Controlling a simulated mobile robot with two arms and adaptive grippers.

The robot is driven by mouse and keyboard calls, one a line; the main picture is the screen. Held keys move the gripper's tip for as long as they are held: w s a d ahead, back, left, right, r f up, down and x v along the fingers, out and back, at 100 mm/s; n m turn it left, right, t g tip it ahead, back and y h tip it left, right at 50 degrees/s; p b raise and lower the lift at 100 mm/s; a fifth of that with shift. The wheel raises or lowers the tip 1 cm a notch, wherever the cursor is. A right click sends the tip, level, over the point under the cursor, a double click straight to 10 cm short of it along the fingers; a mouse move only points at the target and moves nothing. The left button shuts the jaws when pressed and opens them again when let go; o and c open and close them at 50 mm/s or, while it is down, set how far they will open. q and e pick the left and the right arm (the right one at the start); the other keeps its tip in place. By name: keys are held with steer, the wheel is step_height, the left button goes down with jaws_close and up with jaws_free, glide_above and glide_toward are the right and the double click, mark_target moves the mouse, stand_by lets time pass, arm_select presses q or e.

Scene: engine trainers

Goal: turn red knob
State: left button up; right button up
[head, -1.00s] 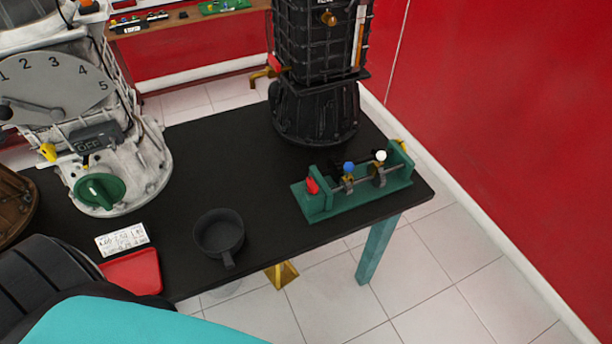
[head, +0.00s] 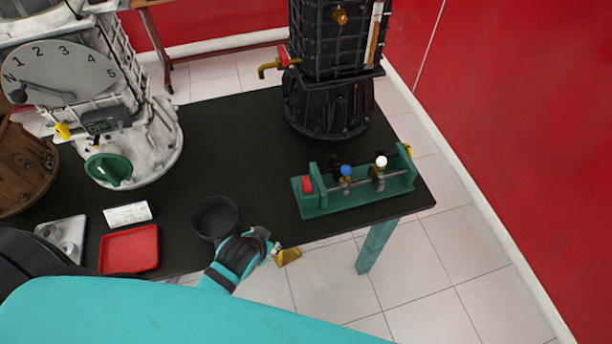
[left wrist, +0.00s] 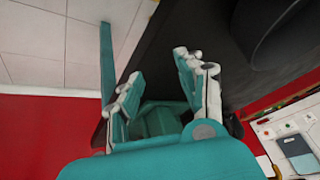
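A small red knob (head: 307,185) is on the left end of a green fixture (head: 362,196), at the right front of the black table. The fixture also carries a blue knob (head: 346,170) and a white knob (head: 381,162) on a rod. My left gripper (head: 272,246) is near the table's front edge, to the left of and below the fixture, apart from it. In the left wrist view my left gripper (left wrist: 160,68) has its fingers spread with nothing between them. The red knob is not visible in that view. My right gripper is not in view.
A dark pan (head: 214,214) sits beside my left gripper on the table (head: 235,135). A red tray (head: 129,249) and a white label (head: 128,214) lie further left. A black engine housing (head: 328,100) stands behind the fixture. Table space between pan and fixture is clear.

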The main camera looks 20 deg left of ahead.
arm_select(q)
steer(key=w+d+r+m+t+h, duration=0.25)
steer(key=w+r+t, duration=0.35)
steer(key=w+r, duration=0.45)
steer(key=w+d+r+m+t+h, duration=0.15)
steer(key=w+d+r+t, duration=0.3)
steer(key=w+r, duration=0.6)
steer(key=s+d+r+m+g+h+p, duration=0.1)
steer(key=s+d+r+m+g+h, duration=0.3)
steer(key=d+r+m+h, duration=0.5)
steer(key=s+d+r+m+g+h, duration=0.3)
steer(key=d+r+m+g+h, duration=0.35)
steer(key=d+m, duration=0.35)
steer(key=m+g+y, duration=0.4)
steer(key=g+y, duration=0.2)
steer(key=y, duration=1.3)
glide_above(307, 182)
step_height(307, 182, down, 17)
step_height(307, 182, down, 11)
steer(key=p, duration=0.3)
